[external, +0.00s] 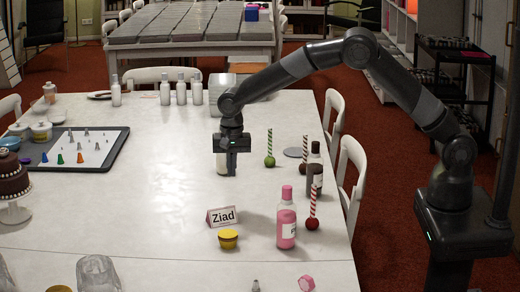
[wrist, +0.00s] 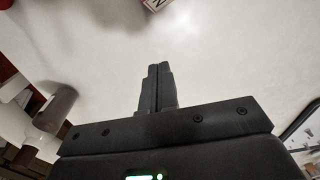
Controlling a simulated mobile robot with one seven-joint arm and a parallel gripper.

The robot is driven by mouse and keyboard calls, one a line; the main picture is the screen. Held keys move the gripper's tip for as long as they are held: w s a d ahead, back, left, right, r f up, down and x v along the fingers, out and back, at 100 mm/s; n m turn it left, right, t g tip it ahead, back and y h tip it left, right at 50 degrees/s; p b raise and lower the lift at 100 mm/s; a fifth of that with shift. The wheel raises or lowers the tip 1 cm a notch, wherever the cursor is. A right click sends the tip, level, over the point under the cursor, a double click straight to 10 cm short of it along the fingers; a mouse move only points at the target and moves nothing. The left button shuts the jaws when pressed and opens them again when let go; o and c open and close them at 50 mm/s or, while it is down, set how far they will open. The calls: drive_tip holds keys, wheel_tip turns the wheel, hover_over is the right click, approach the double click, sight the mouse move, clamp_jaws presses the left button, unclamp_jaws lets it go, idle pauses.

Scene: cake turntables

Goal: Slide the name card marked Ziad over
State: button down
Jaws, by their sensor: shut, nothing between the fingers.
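The white name card marked Ziad (external: 222,216) stands on the white table, toward the front and right of the middle. In the wrist view only a corner of the card (wrist: 157,4) shows at the top edge, with part of a dark letter. My gripper (external: 233,171) is over the table behind the card, apart from it. Its fingers (wrist: 158,70) are shut together with nothing between them.
A yellow tub (external: 228,239) sits just in front of the card. A pink bottle (external: 286,222), a red cake pop (external: 312,222) and a dark bottle (external: 314,175) stand to its right. The table left of the card is clear.

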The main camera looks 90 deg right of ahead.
sight(212, 212)
drive_tip(key=w+a+n+t+h, duration=0.1)
drive_tip(key=w+a+n+t, duration=0.2)
drive_tip(key=w+a+n, duration=0.8)
drive_tip(key=d+f, duration=0.1)
drive_tip(key=f, duration=0.2)
drive_tip(key=d+f+n, duration=0.1)
drive_tip(key=f, duration=0.1)
drive_tip(key=d+f+n, duration=0.1)
drive_tip(key=f, duration=0.2)
drive_tip(key=shift+w+d+f, duration=0.25)
drive_tip(key=shift+f, duration=0.1)
drive_tip(key=s, duration=0.2)
drive_tip(key=s+a, duration=0.1)
drive_tip(key=shift+r, duration=0.25)
drive_tip(key=shift+s+a, duration=0.2)
drive_tip(key=shift+s, duration=0.25)
drive_tip(key=shift+s+a, duration=0.25)
drive_tip(key=shift+s, duration=0.5)
drive_tip(key=shift+s+a, duration=0.25)
drive_tip(key=shift+s, duration=0.45)
